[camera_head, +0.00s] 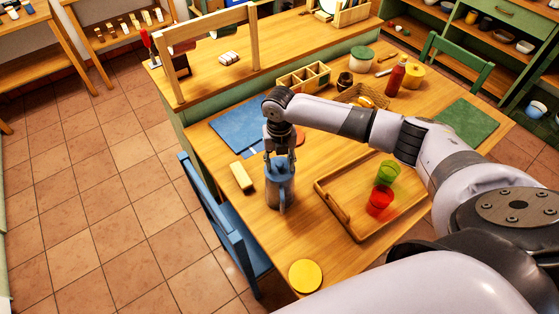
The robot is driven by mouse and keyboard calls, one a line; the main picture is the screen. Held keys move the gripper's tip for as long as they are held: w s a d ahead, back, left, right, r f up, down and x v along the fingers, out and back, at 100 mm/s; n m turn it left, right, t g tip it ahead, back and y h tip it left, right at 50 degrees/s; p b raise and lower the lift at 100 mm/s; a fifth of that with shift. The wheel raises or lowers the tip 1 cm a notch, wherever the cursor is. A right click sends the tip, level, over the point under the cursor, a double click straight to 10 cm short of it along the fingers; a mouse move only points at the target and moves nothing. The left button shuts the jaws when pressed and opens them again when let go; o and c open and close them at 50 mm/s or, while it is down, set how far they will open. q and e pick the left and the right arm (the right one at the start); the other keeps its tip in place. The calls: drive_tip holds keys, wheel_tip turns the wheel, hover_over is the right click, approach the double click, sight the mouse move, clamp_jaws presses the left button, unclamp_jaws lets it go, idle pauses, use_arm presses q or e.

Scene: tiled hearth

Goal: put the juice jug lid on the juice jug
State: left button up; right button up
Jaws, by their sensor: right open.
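The juice jug (281,191), grey-blue with a handle facing the front, stands upright near the left edge of the wooden table. My right gripper (279,158) points down directly over the jug's top, its fingers open around a bluish piece there. This piece looks like the lid (279,168), at the jug's mouth; whether it is fully seated I cannot tell, as the fingers partly cover it. My left gripper is not in view.
A wooden tray (334,205) with green (387,172) and red (380,201) cups is right of the jug. A pale yellow block (241,177) lies left of it. A yellow disc (305,276) lies at the front corner. A blue chair (222,232) stands at the left edge.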

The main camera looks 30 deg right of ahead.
wheel_tip(320, 180, up, 12)
idle(0.5)
idle(1.0)
